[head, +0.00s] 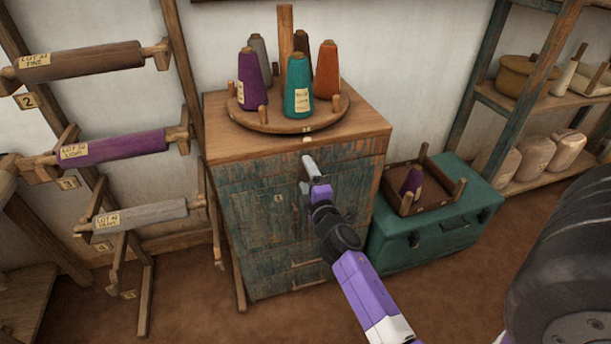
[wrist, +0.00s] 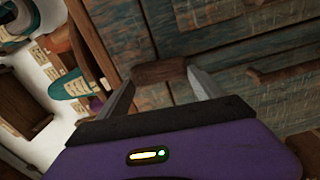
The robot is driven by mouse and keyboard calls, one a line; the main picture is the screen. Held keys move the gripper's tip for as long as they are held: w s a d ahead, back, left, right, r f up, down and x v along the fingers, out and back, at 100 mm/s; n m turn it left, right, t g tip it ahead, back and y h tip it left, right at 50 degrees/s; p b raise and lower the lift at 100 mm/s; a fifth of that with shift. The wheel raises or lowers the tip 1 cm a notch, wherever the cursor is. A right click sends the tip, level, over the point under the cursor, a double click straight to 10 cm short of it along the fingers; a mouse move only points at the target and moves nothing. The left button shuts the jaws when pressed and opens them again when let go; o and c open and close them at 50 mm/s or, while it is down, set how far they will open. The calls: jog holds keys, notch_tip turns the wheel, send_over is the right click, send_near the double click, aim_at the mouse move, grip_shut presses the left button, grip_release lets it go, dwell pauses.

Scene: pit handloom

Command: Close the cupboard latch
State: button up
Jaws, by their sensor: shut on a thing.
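The cupboard (head: 257,222) is a wooden cabinet with worn blue-green doors and a plain wood top. The latch (wrist: 158,71) shows in the wrist view as a short brown wooden bar across the seam between door boards. My gripper (head: 310,168) reaches the upper front of the cupboard in the head view, where it hides the latch. In the wrist view my gripper (wrist: 161,78) has one finger at each end of the bar and is shut on it. I cannot tell whether the latch is fully turned.
A round wooden stand (head: 275,123) with several thread cones sits on the cupboard. A teal chest (head: 440,236) with a wooden tray (head: 425,186) stands close on the right. A rack of yarn rollers (head: 112,146) stands left. Some floor in front is clear.

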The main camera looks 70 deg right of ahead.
jog(key=shift+f+n, duration=0.1)
jog(key=shift+n, duration=0.4)
jog(key=shift+s, duration=0.1)
jog(key=o, duration=1.4)
jog(key=shift+c, duration=0.2)
jog(key=b+v, duration=0.2)
jog(key=v, duration=0.5)
jog(key=shift+s+a, duration=0.25)
jog(key=shift+s, duration=0.05)
